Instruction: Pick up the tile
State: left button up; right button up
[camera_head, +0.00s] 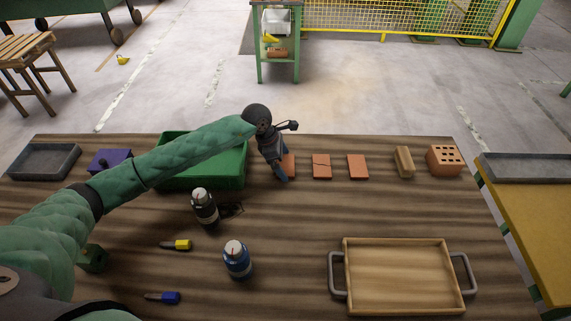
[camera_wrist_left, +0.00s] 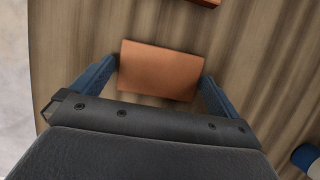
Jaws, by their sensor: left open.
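Three flat orange-red tiles lie in a row at the back of the wooden table. The left tile (camera_head: 289,163) is partly hidden by my left gripper (camera_head: 283,174). The middle tile (camera_head: 321,166) has a dark line across it, and the right tile (camera_head: 357,167) looks plain. In the left wrist view one tile (camera_wrist_left: 160,71) lies between the two blue fingers of my open left gripper (camera_wrist_left: 157,82), with a finger beside each short end. I cannot tell whether the fingers touch it. My right gripper is not in view.
A green bin (camera_head: 205,176) stands left of the gripper. Two bottles, a black one (camera_head: 204,206) and a blue one (camera_head: 237,260), stand nearer. A wooden tray (camera_head: 402,276) is at front right. A tan block (camera_head: 404,162) and holed brick (camera_head: 444,160) stand right of the tiles.

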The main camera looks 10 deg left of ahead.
pick_arm(q)
jog(key=c, duration=0.8)
